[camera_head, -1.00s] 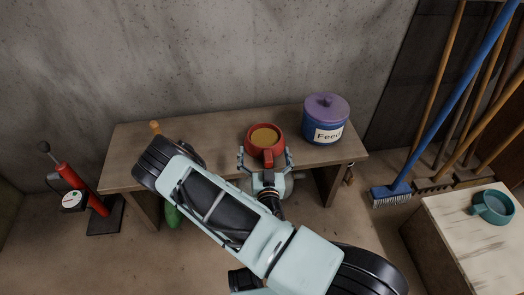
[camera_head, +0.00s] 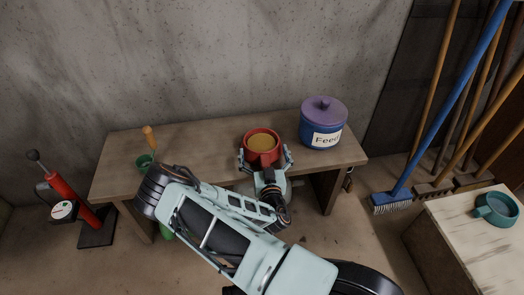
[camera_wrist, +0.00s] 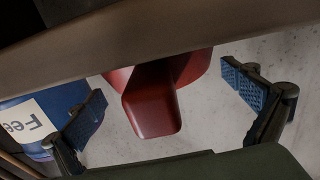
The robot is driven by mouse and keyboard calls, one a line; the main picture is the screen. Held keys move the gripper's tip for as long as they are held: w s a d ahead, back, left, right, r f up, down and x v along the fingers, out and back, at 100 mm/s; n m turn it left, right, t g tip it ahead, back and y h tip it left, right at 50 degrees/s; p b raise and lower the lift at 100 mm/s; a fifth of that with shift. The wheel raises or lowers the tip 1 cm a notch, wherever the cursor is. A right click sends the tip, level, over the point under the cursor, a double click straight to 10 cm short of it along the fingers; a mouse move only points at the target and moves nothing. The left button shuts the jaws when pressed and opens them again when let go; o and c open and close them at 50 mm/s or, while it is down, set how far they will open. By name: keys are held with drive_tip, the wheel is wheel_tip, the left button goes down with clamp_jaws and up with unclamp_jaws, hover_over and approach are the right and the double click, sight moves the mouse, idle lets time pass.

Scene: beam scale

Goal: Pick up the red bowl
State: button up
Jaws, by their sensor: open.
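The red bowl (camera_head: 261,142) stands upright on the wooden bench (camera_head: 215,131), with tan contents and a stubby handle facing me. My gripper (camera_head: 265,158) is at the bench's front edge, with its fingers spread on either side of the handle. In the wrist view the bowl's red handle (camera_wrist: 151,102) lies between the open blue-padded fingers (camera_wrist: 165,95), with visible gaps on both sides. The picture there is turned over, and a dark bench edge hides part of the bowl.
A blue feed jar (camera_head: 324,125) with a purple lid stands right of the bowl. A green cup (camera_head: 146,162) with an orange-handled tool is at the bench's left. A teal bowl (camera_head: 496,208) sits on a block at right. Brooms lean at the right wall; a red pump (camera_head: 68,192) stands left.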

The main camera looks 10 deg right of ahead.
drive_tip(key=shift+w, duration=0.95)
drive_tip(key=shift+f, duration=0.1)
drive_tip(key=c, duration=2.1)
clamp_jaws()
drive_tip(key=shift+r, duration=0.2)
